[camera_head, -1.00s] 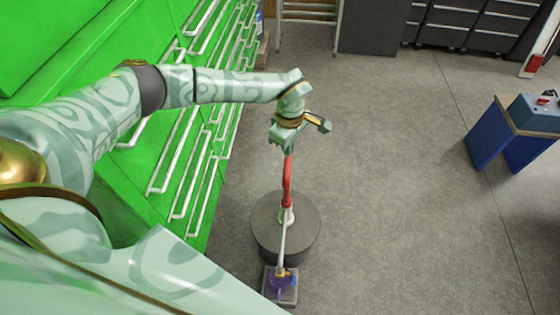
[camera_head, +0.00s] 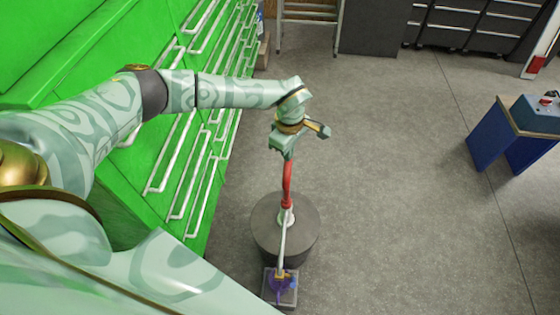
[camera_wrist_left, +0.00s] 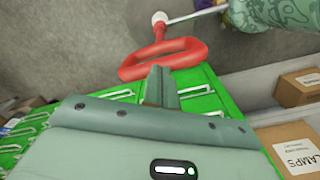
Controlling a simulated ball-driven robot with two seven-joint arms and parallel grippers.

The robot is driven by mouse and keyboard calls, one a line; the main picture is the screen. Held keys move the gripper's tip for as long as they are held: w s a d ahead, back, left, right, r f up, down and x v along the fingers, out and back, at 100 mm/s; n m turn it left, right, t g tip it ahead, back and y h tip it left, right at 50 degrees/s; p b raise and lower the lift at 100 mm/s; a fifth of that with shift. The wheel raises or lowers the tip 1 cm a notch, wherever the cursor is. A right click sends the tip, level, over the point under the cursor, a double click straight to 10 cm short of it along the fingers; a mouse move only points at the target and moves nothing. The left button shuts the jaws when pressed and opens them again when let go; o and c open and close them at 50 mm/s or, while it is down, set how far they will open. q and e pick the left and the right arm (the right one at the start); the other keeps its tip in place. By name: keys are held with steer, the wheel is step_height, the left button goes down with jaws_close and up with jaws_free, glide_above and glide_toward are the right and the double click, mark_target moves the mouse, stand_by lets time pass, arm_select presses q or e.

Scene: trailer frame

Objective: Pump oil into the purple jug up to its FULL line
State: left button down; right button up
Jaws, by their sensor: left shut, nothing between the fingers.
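A dark round oil drum (camera_head: 265,235) stands on the floor below my left arm, with a pump on top. The pump's red handle (camera_head: 287,185) rises from it; in the left wrist view the handle is a red loop (camera_wrist_left: 185,55). A pale spout (camera_head: 282,248) runs towards the purple jug (camera_head: 277,284) on a grey stand. The jug's FULL line and oil level are too small to tell. My left gripper (camera_head: 288,154) is shut and empty at the handle's upper end; its fingers (camera_wrist_left: 161,86) show close beside the loop. Whether they touch it is unclear. My right gripper is out of view.
Green drawer cabinets (camera_head: 120,180) with white bar handles line the left side. Cardboard boxes (camera_wrist_left: 296,150) show in the left wrist view. A blue stand (camera_head: 490,135) is at the right. The concrete floor (camera_head: 400,200) between is clear.

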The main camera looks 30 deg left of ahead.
arm_select(q)
steer(key=shift+s+f+b, duration=0.15)
steer(key=shift+f+b, duration=2)
steer(key=shift+f, duration=2.5)
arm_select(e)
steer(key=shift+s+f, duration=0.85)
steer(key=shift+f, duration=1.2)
arm_select(q)
step_height(320, 180, up, 12)
steer(key=p, duration=0.8)
steer(key=shift+f, duration=0.25)
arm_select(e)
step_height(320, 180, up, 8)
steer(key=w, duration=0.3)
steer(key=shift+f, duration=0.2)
